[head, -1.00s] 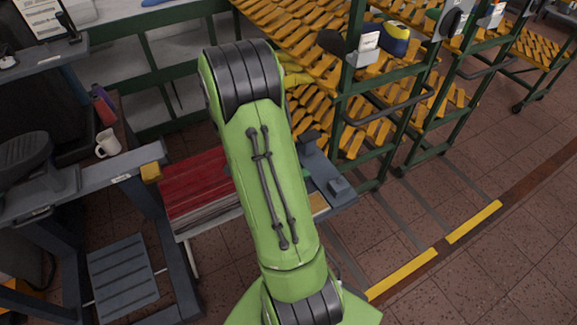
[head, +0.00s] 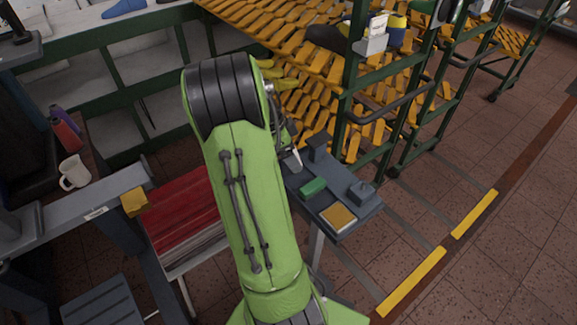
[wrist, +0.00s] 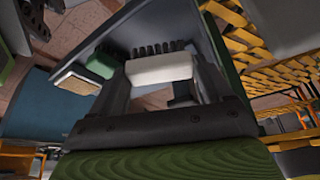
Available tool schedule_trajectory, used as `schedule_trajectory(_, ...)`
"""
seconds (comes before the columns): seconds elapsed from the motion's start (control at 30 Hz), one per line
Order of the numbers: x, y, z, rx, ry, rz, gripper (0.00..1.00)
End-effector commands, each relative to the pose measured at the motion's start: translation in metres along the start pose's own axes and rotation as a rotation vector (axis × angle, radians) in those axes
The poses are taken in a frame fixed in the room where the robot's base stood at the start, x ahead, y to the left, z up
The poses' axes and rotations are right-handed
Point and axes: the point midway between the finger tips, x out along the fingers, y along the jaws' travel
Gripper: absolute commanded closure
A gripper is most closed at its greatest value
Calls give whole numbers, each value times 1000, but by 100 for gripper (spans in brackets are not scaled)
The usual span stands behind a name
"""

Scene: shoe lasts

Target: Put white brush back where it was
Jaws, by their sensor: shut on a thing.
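The white brush (wrist: 160,69) has a pale block-shaped body and dark bristles. In the wrist view it sits between the two fingers of my gripper (wrist: 162,75), which is shut on it. The bristles point away from the wrist, toward the small grey table (wrist: 120,32). I cannot tell the gap between brush and table. In the head view a pale bit of the brush (head: 291,161) seems to show beside my arm, at the left edge of the grey table (head: 318,207). My arm hides most of the gripper there.
The grey table carries a green brush (head: 313,187), a tan pad (head: 338,216) and a grey block (head: 362,191). A green-framed rack with yellow slats (head: 300,60) stands close behind it. Red sheets (head: 180,215) lie stacked left of my arm.

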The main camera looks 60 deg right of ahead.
Motion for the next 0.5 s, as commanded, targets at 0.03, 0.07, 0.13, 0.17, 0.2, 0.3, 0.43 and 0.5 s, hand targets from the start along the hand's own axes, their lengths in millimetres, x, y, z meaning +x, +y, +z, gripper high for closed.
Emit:
schedule_trajectory(0.03, 13, 1, 5, -1, -1, 5, 62)
schedule_trajectory(0.07, 19, 1, 8, -1, -1, 4, 62)
schedule_trajectory(0.13, 31, 1, 13, -2, 0, 3, 62)
schedule_trajectory(0.17, 34, 0, 14, -2, 0, 2, 62)
schedule_trajectory(0.2, 34, 0, 15, -2, -1, 2, 62)
schedule_trajectory(0.3, 32, 0, 14, -1, -1, 0, 62)
schedule_trajectory(0.43, 34, 0, 15, -2, -1, 0, 62)
schedule_trajectory(0.5, 35, 0, 15, -2, -1, 0, 20)
